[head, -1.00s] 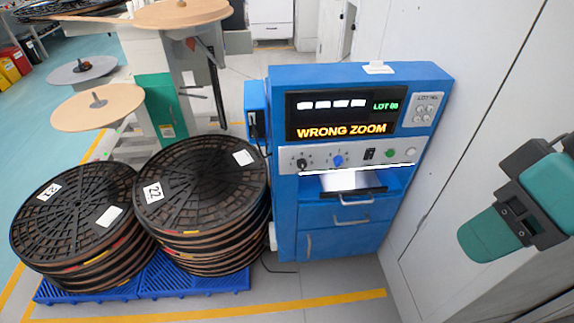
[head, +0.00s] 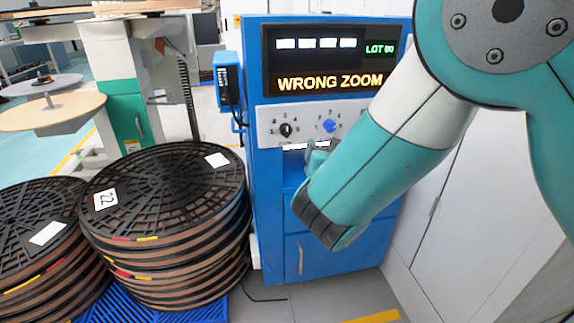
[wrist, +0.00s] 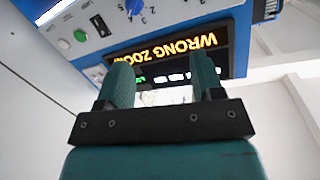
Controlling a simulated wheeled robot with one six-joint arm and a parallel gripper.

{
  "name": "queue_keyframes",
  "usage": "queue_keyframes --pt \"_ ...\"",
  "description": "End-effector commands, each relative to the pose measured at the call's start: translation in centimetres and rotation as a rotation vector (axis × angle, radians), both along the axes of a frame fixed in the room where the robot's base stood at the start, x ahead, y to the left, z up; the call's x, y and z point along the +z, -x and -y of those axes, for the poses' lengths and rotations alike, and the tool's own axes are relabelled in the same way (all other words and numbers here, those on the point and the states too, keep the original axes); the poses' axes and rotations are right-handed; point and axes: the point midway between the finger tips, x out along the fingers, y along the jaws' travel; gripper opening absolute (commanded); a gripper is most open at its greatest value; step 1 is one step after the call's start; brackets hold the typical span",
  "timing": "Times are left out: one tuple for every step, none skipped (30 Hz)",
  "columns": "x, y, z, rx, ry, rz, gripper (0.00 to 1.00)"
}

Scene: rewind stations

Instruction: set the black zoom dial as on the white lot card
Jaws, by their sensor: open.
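The black zoom dial (head: 286,130) is on the grey control strip of the blue cabinet, left of the blue dial (head: 330,126). Numbers ring it, but its pointer is too small to read surely. My gripper (head: 316,152) is just below the strip, mostly hidden behind my wrist. In the wrist view my gripper (wrist: 163,80) is open and empty, with the display beyond its fingers. The blue dial shows at that view's top edge (wrist: 134,6); the black dial is not clearly visible there. The white lot card cannot be made out now.
The display (head: 325,62) reads WRONG ZOOM, with a green LOT readout whose digits are unclear. Stacked reels (head: 165,220) stand close to the cabinet's left side. A blue box (head: 229,82) sticks out from that side. My arm covers the strip's right part.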

Motion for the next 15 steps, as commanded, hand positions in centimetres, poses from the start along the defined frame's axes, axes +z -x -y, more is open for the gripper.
queue_keyframes --pt "-2.4 0.2 -1.5 0.044 0.004 0.042 0.61" --pt "-2.7 0.4 -2.2 0.067 0.002 0.064 0.61" --pt "-3.1 0.6 -3.0 0.092 0.002 0.088 0.61" --pt "-3.2 0.7 -3.4 0.108 0.001 0.101 0.61" --pt "-3.4 0.8 -3.8 0.121 0.001 0.112 0.61" --pt "-3.4 0.8 -4.2 0.133 -0.001 0.123 0.61" --pt "-3.3 0.7 -4.4 0.139 -0.002 0.129 0.61" --pt "-3.3 0.6 -4.5 0.143 -0.002 0.132 0.61" --pt "-3.2 0.3 -4.7 0.145 -0.002 0.133 0.61" --pt "-3.0 -0.1 -4.7 0.144 -0.002 0.134 0.61" --pt "-2.9 -0.5 -4.8 0.142 -0.003 0.134 0.61" --pt "-2.8 -1.1 -5.0 0.142 -0.004 0.134 0.61" --pt "-2.7 -1.7 -5.1 0.141 -0.004 0.134 0.61" --pt "-2.7 -2.3 -5.2 0.140 -0.003 0.134 0.61" --pt "-2.7 -3.1 -5.5 0.140 -0.005 0.134 0.61"
